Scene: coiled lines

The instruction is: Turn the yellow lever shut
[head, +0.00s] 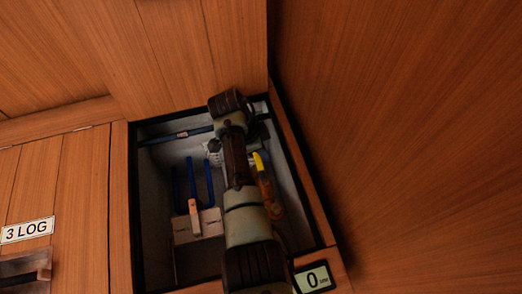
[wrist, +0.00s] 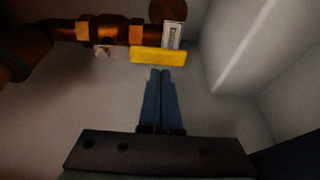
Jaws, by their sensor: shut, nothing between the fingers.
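The yellow lever (wrist: 158,55) lies across a copper-coloured pipe valve in the wrist view, with a small printed tag beside its right end. In the head view the yellow lever (head: 259,161) shows just right of my arm inside a recessed cabinet. My gripper (wrist: 166,72) is shut and empty, its two blue fingers together. The fingertips point at the lever's lower edge, close to it; I cannot tell whether they touch. In the head view my arm hides the gripper and part of the valve.
The open cabinet (head: 133,200) has a dark frame and close side walls. Blue hooked pipes (head: 191,182) and a pale box (head: 181,230) stand left of my arm. A copper pipe (wrist: 62,31) runs left from the valve. Wood panels (head: 410,130) surround the opening.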

